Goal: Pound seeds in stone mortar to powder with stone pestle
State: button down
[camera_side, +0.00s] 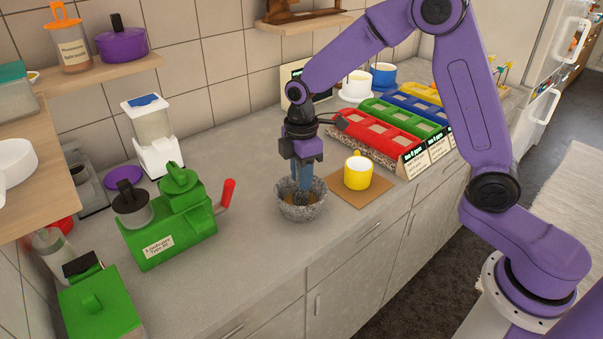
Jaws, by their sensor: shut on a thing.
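The grey speckled stone mortar (301,210) stands on the counter, left of a wooden board. My gripper (302,182) points down over the mortar, with its fingers reaching to the bowl's opening. It is shut on the stone pestle, which is largely hidden by the fingers and the mortar's rim. Something brownish shows inside the mortar, but I cannot make out the seeds or how fine they are.
A yellow mug (357,174) stands on the wooden board (374,190) close to the mortar's right. A green grinder (170,225) with a red handle stands to the left. Coloured bins (385,140) stand behind right. The counter in front of the mortar is clear.

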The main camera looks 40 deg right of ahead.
jog(key=shift+f, duration=0.55)
dwell(1.3)
jog(key=shift+r, duration=3.6)
jog(key=shift+f, duration=0.15)
jog(key=shift+f, duration=2.85)
jog(key=shift+f, duration=0.5)
jog(key=shift+r, duration=3.5)
